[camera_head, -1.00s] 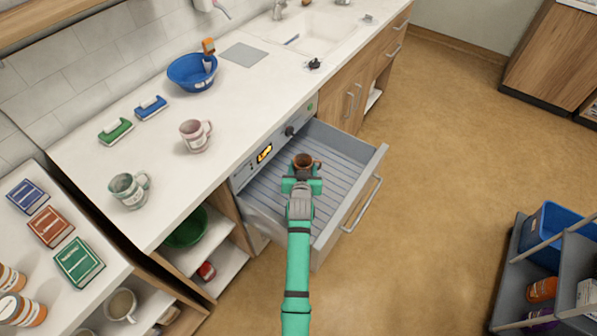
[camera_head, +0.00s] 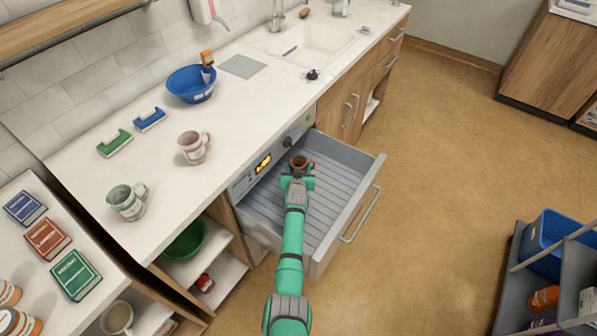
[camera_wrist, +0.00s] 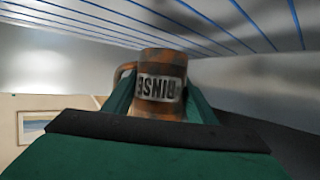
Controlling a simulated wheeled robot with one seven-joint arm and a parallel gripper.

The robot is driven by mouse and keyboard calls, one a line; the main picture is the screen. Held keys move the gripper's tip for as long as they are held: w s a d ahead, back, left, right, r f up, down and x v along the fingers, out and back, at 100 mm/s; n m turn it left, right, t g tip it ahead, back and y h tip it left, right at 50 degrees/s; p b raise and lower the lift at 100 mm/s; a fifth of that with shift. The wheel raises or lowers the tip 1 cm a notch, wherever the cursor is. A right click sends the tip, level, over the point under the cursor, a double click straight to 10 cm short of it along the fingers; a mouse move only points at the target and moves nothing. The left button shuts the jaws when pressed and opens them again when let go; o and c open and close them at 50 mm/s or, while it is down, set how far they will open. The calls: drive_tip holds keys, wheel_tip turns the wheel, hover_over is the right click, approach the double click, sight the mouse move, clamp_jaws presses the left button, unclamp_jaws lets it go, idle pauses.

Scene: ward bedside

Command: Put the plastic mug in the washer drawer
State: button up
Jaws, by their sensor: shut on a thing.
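A brown mug (camera_head: 301,162) is in my gripper (camera_head: 298,176), over the back part of the open washer drawer (camera_head: 340,205). In the wrist view the mug (camera_wrist: 160,72) is rusty brown with a label reading "RINSE", which appears upside down. Its handle shows at the left. The green fingers of my gripper (camera_wrist: 160,105) are shut on it from both sides. The drawer is grey with a ribbed floor, and its ribs show at the top of the wrist view. I cannot tell whether the mug touches the drawer floor.
A pink-white mug (camera_head: 193,147) and a grey-green mug (camera_head: 128,202) stand on the counter (camera_head: 150,175) left of the drawer. A blue bowl (camera_head: 190,84) stands farther back. The control panel (camera_head: 255,169) borders the drawer's back. The drawer floor looks otherwise empty.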

drive_tip(key=shift+w+f, duration=0.35)
drive_tip(key=shift+f, duration=0.05)
drive_tip(key=shift+s+f, duration=0.1)
drive_tip(key=shift+f, duration=1.35)
drive_tip(key=o, duration=1.1)
drive_tip(key=shift+f, duration=0.1)
drive_tip(key=shift+c, duration=0.2)
